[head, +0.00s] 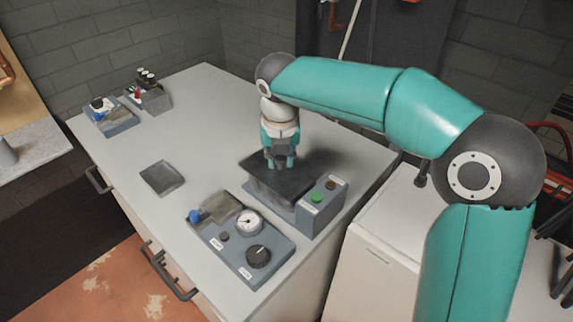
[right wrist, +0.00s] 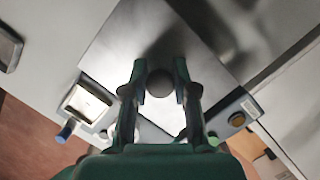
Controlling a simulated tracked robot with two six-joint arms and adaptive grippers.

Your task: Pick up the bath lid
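The bath lid (head: 258,168) is a dark, flat, square metal plate at the bath on the near right part of the worktop. In the right wrist view the lid (right wrist: 112,62) fills the middle, with a round dark knob (right wrist: 160,83) at its centre. My right gripper (head: 280,163) points down over the lid. Its fingers (right wrist: 160,72) stand on both sides of the knob and appear shut on it. The bath (head: 318,212) is a blue-grey box with a green and a brown button. Whether the lid is clear of the bath is hard to tell. My left gripper is not in view.
A blue-grey panel (head: 275,238) with a gauge, black knob and blue valve sits in front of the bath. A dark square tray (head: 162,178) lies to its left. Two small units (head: 110,117) (head: 150,98) stand at the far left. The worktop's middle is clear.

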